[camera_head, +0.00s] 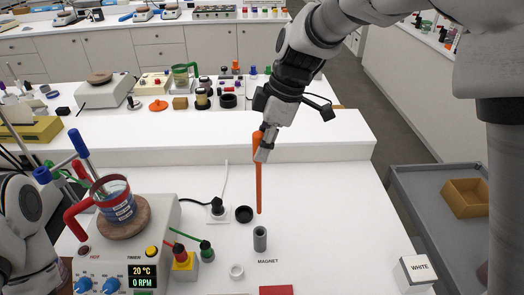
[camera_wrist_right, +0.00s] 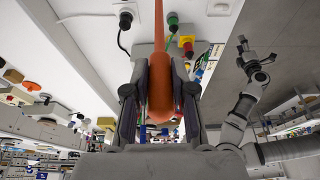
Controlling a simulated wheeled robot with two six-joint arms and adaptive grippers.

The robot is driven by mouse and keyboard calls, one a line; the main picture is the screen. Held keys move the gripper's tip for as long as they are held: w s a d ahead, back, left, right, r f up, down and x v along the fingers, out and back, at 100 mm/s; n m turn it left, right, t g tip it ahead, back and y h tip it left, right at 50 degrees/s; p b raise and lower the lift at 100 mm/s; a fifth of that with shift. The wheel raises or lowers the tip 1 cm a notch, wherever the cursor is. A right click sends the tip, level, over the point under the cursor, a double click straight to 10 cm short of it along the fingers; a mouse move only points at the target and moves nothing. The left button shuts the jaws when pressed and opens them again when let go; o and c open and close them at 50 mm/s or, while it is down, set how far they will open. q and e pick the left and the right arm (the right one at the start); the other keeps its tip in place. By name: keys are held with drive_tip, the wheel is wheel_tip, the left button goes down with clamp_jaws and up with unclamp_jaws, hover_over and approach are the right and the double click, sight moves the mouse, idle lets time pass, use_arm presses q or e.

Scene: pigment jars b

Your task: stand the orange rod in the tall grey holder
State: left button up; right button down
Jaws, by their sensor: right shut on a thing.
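The orange rod (camera_head: 258,185) hangs upright from my right gripper (camera_head: 264,148), its thicker end up at the fingers. The tall grey holder (camera_head: 260,239) is an open-topped cylinder standing on the white bench near the MAGNET label. The rod's lower tip is just above the holder's mouth in the head view and looks apart from it. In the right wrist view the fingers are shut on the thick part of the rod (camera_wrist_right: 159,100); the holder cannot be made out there. My left gripper (camera_wrist_right: 256,56) shows in the right wrist view, its fingers spread and empty.
A hotplate (camera_head: 165,240) with a beaker stands further left. A red block (camera_head: 276,290) lies in front, a WHITE box (camera_head: 414,272) at right.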

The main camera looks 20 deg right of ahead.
sight(259, 178)
use_arm(q)
drive_tip(key=f+b, duration=0.1)
drive_tip(key=s+f+b, duration=0.1)
drive_tip(key=b, duration=0.1)
drive_tip(key=f+b, duration=0.1)
drive_tip(key=f, duration=0.1)
drive_tip(key=shift+s+f, duration=0.1)
drive_tip(key=shift+s, duration=0.15)
use_arm(e)
drive_tip(key=f, duration=0.1)
drive_tip(key=s+f, duration=0.1)
drive_tip(key=f, duration=0.2)
drive_tip(key=shift+s+a+f, duration=0.15)
drive_tip(key=shift+s+f, duration=0.15)
drive_tip(key=shift+f, duration=0.05)
use_arm(q)
drive_tip(key=shift+s, duration=0.1)
use_arm(e)
drive_tip(key=shift+s+r, duration=0.1)
drive_tip(key=shift+s, duration=0.05)
idle(0.8)
